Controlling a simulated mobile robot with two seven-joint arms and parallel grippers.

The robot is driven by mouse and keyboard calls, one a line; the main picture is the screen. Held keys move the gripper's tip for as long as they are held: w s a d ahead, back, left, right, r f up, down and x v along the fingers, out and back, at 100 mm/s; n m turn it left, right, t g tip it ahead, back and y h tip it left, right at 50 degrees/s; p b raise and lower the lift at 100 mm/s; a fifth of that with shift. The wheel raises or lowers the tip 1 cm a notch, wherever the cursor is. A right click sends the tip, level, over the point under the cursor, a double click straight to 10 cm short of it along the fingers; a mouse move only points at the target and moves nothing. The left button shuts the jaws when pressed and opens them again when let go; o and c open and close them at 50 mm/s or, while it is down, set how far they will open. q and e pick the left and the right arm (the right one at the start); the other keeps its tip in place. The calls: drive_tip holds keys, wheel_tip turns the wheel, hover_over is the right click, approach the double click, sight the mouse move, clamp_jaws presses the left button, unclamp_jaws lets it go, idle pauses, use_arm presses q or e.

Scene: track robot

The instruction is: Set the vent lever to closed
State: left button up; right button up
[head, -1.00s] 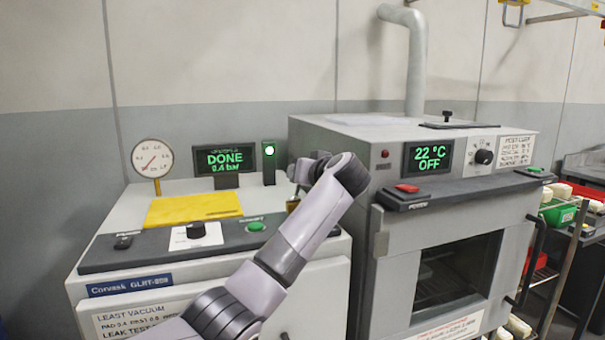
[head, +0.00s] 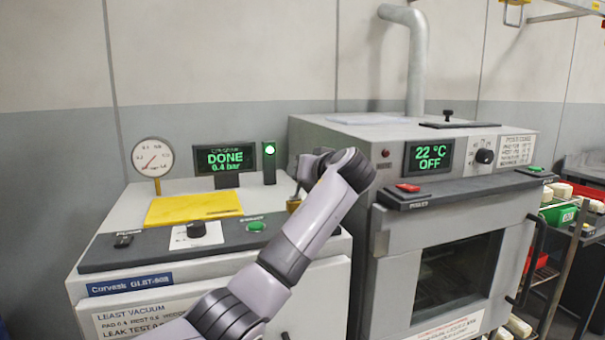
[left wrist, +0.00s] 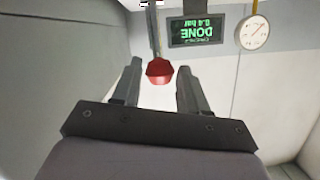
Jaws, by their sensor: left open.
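The lever's red knob (left wrist: 159,72) is on a thin stem in the left wrist view, which looks upside down. My left gripper (left wrist: 160,68) is open, with one finger on each side of the knob and gaps showing between them. In the head view my left arm reaches up to the gap between the two machines, and its wrist hides the knob. A small brass fitting (head: 293,204) shows beside the arm on the left machine (head: 115,222). I cannot tell the lever's exact setting. My right gripper is not in view.
The left machine carries a round gauge (head: 152,158), a display (head: 225,159) reading DONE 0.4 bar, a green lamp (head: 269,149) and a yellow plate (head: 193,208). A grey oven (head: 395,290) stands close to the right of my arm.

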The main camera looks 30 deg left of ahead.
use_arm(q)
drive_tip(key=b+v, duration=0.1)
drive_tip(key=v, duration=0.5)
drive_tip(key=shift+r, duration=0.1)
idle(0.4)
